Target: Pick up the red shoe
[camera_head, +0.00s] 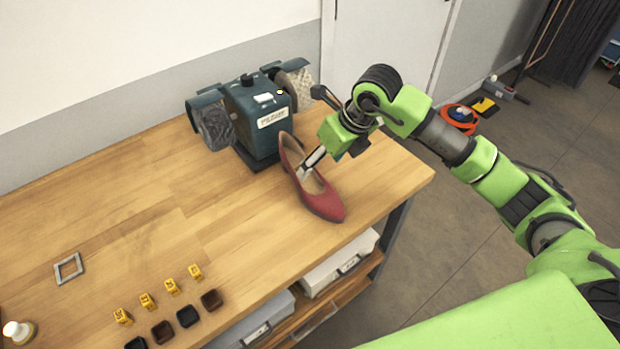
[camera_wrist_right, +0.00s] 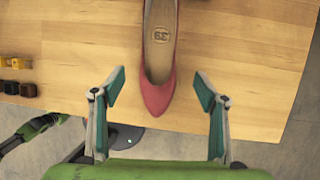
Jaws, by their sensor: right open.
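The red shoe (camera_head: 325,203) is a flat pointed shoe with a pale insole. It lies upright on the wooden table (camera_head: 180,210) near its right end, toe toward the front edge. My right gripper (camera_head: 310,160) is over the shoe in the head view. In the right wrist view, my right gripper (camera_wrist_right: 160,95) is open, its two fingers apart on either side of the toe of the shoe (camera_wrist_right: 157,92). No finger visibly touches the shoe, and the number 39 shows on its insole. My left gripper is not seen in the head view.
A dark green polishing machine (camera_head: 258,118) stands right behind the shoe's heel. Small yellow blocks (camera_head: 171,286), dark pots (camera_head: 187,316) and a grey frame (camera_head: 68,268) lie at the left front. Grey boxes (camera_head: 342,262) sit on a shelf below. The table's middle is clear.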

